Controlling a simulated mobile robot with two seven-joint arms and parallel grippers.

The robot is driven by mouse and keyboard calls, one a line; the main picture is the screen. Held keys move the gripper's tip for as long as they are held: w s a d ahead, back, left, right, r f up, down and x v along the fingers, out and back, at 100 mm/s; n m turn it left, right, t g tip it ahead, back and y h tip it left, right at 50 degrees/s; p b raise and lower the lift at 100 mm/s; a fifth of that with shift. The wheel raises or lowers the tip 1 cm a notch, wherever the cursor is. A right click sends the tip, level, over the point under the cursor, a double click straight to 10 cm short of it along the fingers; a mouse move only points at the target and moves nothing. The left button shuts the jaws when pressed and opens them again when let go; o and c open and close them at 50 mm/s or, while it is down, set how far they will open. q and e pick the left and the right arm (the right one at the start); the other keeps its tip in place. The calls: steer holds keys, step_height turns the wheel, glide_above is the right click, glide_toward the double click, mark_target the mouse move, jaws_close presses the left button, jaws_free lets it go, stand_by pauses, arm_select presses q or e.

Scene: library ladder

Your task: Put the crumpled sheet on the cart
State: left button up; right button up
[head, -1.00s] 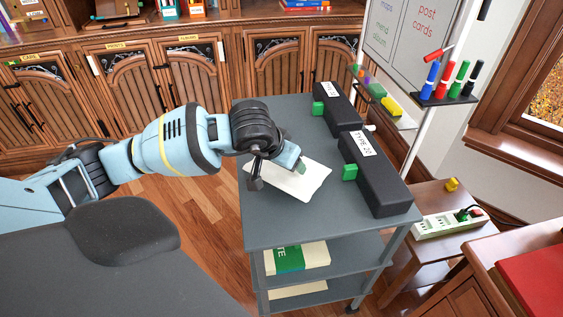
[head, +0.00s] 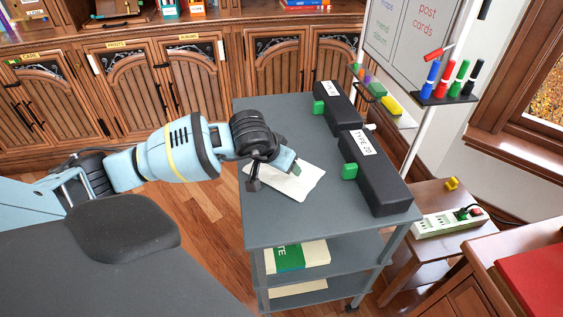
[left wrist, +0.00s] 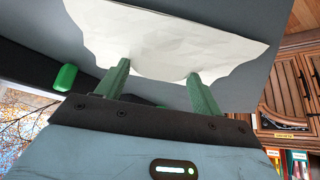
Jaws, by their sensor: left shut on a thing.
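The crumpled sheet (head: 300,180) is white with an uneven edge. It is over the top of the grey cart (head: 275,228) in the head view, near the left side of that top. My left gripper (head: 293,170) is shut on the sheet. In the left wrist view the two green fingers (left wrist: 160,85) reach the near edge of the sheet (left wrist: 165,40), which spreads out beyond them. I cannot tell whether the sheet touches the cart top. My right gripper is not in view.
Two long black boxes with green tabs, one labelled TYPE 20 (head: 385,180), the other farther back (head: 337,108), fill the cart's right side. The cart's front top is clear. A side table (head: 445,195) with a power strip (head: 448,222) stands at the right.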

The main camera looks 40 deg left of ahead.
arm_select(q)
steer(key=shift+f, duration=0.1)
steer(key=o, duration=0.9)
steer(key=shift+o, duration=0.2)
steer(key=v, duration=1.2)
steer(key=shift+p, duration=0.3)
steer(key=shift+d, duration=0.1)
